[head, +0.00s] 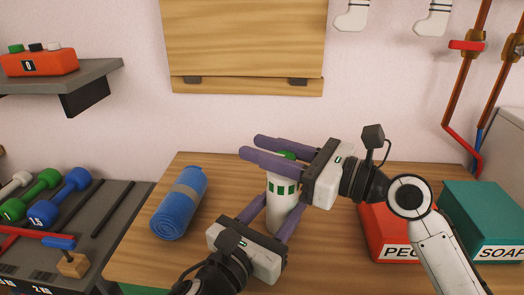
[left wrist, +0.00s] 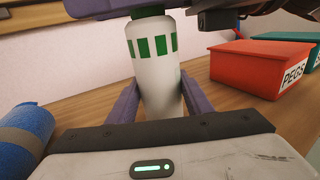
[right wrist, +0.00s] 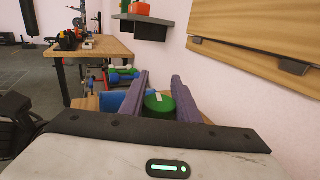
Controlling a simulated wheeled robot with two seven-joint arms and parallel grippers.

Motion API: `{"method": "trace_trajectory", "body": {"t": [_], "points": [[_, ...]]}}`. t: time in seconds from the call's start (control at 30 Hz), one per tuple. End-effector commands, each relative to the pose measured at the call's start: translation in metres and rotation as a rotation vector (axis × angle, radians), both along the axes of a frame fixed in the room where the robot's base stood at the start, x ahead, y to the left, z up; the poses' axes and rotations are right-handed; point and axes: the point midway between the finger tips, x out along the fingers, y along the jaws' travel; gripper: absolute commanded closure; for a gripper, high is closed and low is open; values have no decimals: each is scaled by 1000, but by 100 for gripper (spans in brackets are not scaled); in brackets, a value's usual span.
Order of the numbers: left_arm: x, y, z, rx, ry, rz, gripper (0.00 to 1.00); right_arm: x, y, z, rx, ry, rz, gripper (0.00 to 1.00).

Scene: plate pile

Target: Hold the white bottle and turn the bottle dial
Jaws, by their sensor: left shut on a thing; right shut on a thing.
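The white bottle (head: 281,203) with green square marks stands upright on the wooden table. It also shows in the left wrist view (left wrist: 158,78). My left gripper (head: 268,214) is shut around the bottle's lower body, one purple finger on each side. The green bottle dial (head: 287,155) is on top of the bottle. In the right wrist view the dial (right wrist: 159,104) has a white mark and sits between the purple fingers. My right gripper (head: 270,148) comes in from the right and is shut on the dial. Its fingers hide part of the dial in the head view.
A rolled blue towel (head: 180,203) lies left of the bottle. A red PEGS box (head: 385,229) and a teal SOAP box (head: 484,217) stand to the right. Dumbbells (head: 38,193) sit on a rack at left. A wooden board (head: 243,45) hangs on the wall behind.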

Motion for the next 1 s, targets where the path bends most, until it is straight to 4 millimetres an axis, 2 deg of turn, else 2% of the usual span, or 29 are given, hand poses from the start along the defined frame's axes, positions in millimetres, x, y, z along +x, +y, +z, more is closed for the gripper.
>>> {"method": "trace_trajectory", "body": {"t": [0.5, 1.0], "points": [[0, 0, 1, -1, -2, -1, 100, 8, -4, 0, 5, -1, -309, 93], [0, -1, 1, -1, -2, -1, 100, 11, -8, -1, 2, 2, -372, 94]]}}
